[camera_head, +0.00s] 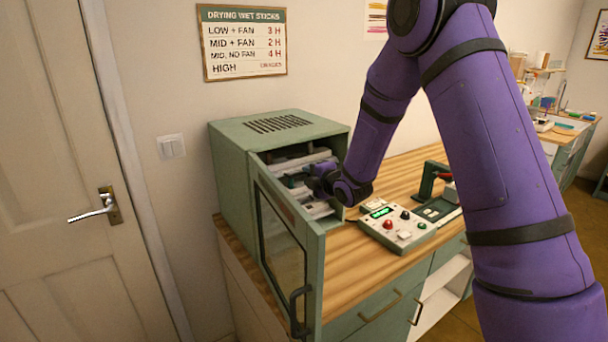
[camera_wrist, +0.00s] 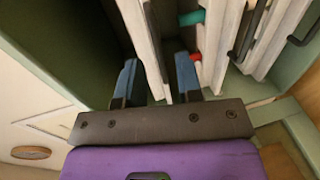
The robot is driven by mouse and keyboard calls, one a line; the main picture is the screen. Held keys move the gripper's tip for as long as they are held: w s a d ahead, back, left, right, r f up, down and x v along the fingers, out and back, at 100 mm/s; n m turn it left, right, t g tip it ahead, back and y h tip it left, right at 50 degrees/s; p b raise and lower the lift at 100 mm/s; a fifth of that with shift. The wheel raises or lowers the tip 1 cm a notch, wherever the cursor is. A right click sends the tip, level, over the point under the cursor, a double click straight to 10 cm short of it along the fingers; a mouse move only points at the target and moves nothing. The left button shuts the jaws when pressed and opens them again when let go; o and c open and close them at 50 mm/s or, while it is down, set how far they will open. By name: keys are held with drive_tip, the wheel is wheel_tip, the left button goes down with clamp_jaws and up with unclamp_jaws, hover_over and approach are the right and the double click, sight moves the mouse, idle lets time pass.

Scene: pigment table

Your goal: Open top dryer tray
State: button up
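The green dryer (camera_head: 228,165) stands on the wooden counter with its glazed door (camera_head: 284,240) swung open. Pale trays (camera_head: 298,163) are stacked inside. My gripper (camera_head: 318,186) is at the dryer's opening, in front of the trays; its fingertips are hard to see in the head view. In the wrist view, the two blue-grey fingers of my gripper (camera_wrist: 157,78) are spread, one on each side of the leftmost pale tray edge (camera_wrist: 140,38), apparently the top tray. A dark bar, perhaps its handle, runs beside that edge. Firm contact cannot be made out. More trays (camera_wrist: 212,45) lie to the right.
Teal (camera_wrist: 191,18) and red (camera_wrist: 196,55) pieces show between the trays. The open door stands in front of the dryer's left side. A control box (camera_head: 397,228) with buttons and a green display sits on the counter at right, near a dark green stand (camera_head: 428,180).

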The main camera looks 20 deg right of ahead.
sight(304, 173)
drive_tip(key=shift+x, duration=1.85)
drive_tip(key=shift+c, duration=0.5)
clamp_jaws()
